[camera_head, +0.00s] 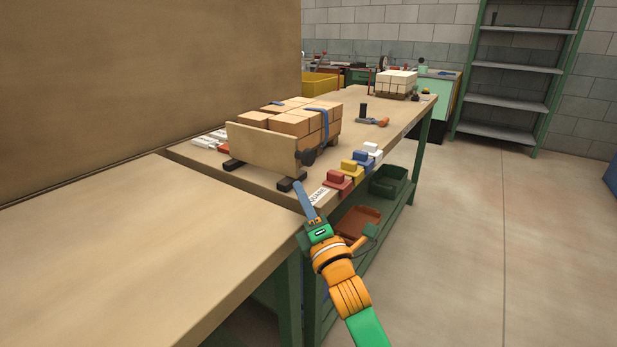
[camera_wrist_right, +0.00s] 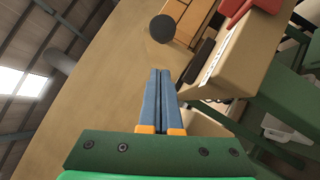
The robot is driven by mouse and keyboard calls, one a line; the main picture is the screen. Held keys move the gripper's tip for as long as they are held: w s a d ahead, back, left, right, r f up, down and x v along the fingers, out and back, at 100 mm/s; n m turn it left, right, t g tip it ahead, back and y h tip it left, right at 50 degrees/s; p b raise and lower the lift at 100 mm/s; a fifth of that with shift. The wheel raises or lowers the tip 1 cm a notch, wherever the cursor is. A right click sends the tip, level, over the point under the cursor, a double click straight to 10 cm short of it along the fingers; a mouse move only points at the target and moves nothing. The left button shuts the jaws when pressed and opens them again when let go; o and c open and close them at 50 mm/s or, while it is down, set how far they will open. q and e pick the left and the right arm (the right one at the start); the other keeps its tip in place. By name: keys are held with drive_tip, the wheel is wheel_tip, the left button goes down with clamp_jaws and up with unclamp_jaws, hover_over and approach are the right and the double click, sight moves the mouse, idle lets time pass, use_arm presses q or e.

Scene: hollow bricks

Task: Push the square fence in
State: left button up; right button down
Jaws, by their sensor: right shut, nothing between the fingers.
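The fence (camera_head: 262,150) is an upright tan wooden board standing at the near end of a stack of hollow bricks (camera_head: 295,124). A black round knob (camera_head: 307,157) sits by its right end and also shows in the wrist view (camera_wrist_right: 163,28). Dark feet (camera_head: 290,184) stick out below it. My right gripper (camera_head: 297,184) has its long blue fingers closed together and empty, at the table's edge below the knob. In the wrist view the fingertips (camera_wrist_right: 158,72) point toward the knob, apart from it. My left gripper is out of view.
A white label reading SQUARE (camera_head: 320,195) lies at the edge, beside red (camera_head: 339,181), yellow (camera_head: 354,168) and blue blocks. A hammer-like tool (camera_head: 373,121) lies farther back. The nearer bench top (camera_head: 130,240) is bare.

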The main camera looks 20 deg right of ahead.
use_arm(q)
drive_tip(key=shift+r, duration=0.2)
use_arm(e)
drive_tip(key=shift+w+d+r, duration=0.5)
drive_tip(key=shift+w+d, duration=0.1)
drive_tip(key=shift+w, duration=0.2)
drive_tip(key=shift+w+d+r, duration=0.5)
drive_tip(key=shift+w+d, duration=0.1)
drive_tip(key=shift+w, duration=0.2)
drive_tip(key=shift+w+d, duration=0.2)
drive_tip(key=shift+d, duration=0.1)
drive_tip(key=w+d, duration=0.1)
drive_tip(key=d, duration=0.1)
drive_tip(key=w+d, duration=0.1)
drive_tip(key=shift+w+d, duration=0.35)
drive_tip(key=shift+r, duration=0.1)
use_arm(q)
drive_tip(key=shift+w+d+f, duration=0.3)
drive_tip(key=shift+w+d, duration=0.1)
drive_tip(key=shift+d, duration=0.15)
